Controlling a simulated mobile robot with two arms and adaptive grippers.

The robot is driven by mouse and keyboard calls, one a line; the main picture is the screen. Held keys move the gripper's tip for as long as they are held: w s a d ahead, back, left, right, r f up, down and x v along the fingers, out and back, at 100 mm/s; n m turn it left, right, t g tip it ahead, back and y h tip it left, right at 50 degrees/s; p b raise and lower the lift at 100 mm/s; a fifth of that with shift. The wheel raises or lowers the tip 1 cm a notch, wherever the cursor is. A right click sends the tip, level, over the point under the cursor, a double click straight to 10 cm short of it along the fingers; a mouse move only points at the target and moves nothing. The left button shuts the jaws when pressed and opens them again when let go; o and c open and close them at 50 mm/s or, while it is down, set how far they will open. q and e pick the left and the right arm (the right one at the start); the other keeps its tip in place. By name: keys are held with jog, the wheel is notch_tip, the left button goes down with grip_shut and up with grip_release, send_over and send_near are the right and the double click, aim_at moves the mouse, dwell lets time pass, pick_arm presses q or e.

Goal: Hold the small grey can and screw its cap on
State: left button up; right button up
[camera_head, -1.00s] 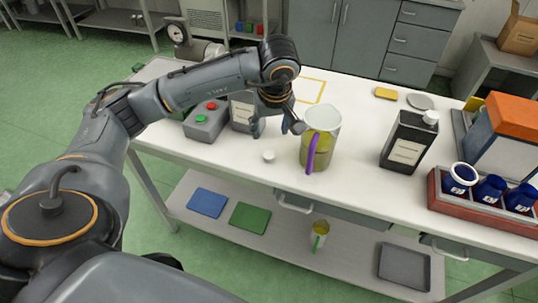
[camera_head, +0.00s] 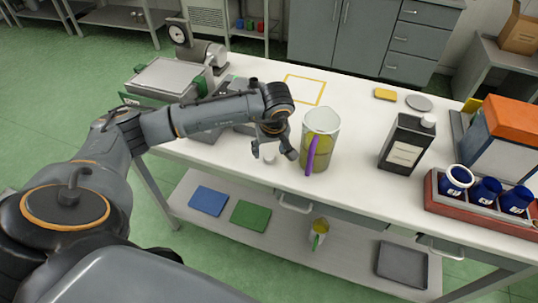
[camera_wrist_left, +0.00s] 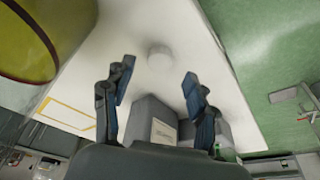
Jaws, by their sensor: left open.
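A small white round cap (camera_head: 269,158) lies on the white table, left of the measuring jug. My left gripper (camera_head: 273,152) is open, pointing down over the cap, with its fingers on either side. In the left wrist view the cap (camera_wrist_left: 160,58) shows beyond and between the open fingertips (camera_wrist_left: 158,82), so it is not gripped. The small grey can with a pale label (camera_wrist_left: 157,122) stands upright close behind the gripper; in the head view my arm hides most of it. I cannot see its mouth. My right gripper is not in view.
A jug of yellow-green oil with a purple handle (camera_head: 316,158) stands close right of my gripper. Further right are a black labelled can (camera_head: 405,146) and a red rack (camera_head: 440,195) with blue cups. A grey button box (camera_head: 207,136) is partly behind my arm.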

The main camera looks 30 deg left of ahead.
aim_at(269, 156)
pick_arm(q)
jog(key=x, duration=0.3)
jog(key=shift+w+f, duration=0.1)
jog(key=c, duration=0.8)
